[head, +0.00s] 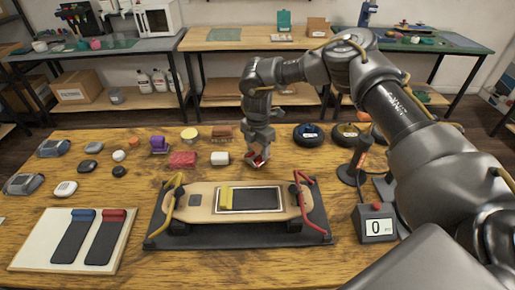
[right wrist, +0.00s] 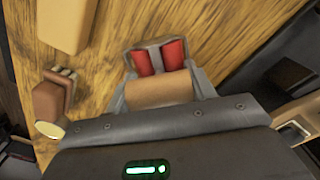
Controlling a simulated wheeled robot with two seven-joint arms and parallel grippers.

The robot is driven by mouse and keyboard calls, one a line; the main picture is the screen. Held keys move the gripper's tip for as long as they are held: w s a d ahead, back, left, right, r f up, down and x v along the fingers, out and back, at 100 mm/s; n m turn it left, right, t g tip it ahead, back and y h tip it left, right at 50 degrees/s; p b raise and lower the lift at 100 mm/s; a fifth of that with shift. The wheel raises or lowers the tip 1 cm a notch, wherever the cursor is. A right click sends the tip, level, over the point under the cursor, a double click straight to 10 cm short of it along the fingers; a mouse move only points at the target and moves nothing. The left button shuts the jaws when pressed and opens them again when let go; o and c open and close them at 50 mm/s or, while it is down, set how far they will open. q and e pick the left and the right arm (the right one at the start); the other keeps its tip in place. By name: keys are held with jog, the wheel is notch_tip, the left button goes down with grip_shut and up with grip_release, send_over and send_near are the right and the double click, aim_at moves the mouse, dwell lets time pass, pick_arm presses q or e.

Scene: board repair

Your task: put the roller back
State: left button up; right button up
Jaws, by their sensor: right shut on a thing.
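In the head view my right gripper (head: 257,158) points down over the table, behind the skateboard deck. It is shut, and red parts show at its tips. In the right wrist view a brown rounded piece (right wrist: 160,90), which looks like the roller, sits between the grey fingers of the right gripper (right wrist: 159,58), just behind two red parts at the tips. The skateboard deck (head: 202,208) lies on a dark mat (head: 160,238), with a dark panel (head: 256,199) and a yellow piece (head: 225,197) on it. My left gripper is out of view.
Red and yellow curved bars flank the deck. A white board (head: 35,246) is front left.

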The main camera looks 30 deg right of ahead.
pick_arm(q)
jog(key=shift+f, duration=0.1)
pick_arm(e)
jog(key=o, duration=0.8)
jog(key=shift+s+a+f, duration=0.1)
jog(key=shift+s+f, duration=0.25)
jog(key=shift+f, duration=0.2)
jog(key=shift+o, duration=0.4)
jog(key=shift+r, duration=0.2)
jog(key=shift+w+r, duration=0.15)
jog(key=shift+r, duration=0.25)
jog(key=r, duration=1.1)
jog(key=shift+w+r+b, duration=0.1)
jog(key=shift+w+b, duration=0.15)
jog(key=shift+b, duration=0.15)
jog(key=shift+r, duration=0.55)
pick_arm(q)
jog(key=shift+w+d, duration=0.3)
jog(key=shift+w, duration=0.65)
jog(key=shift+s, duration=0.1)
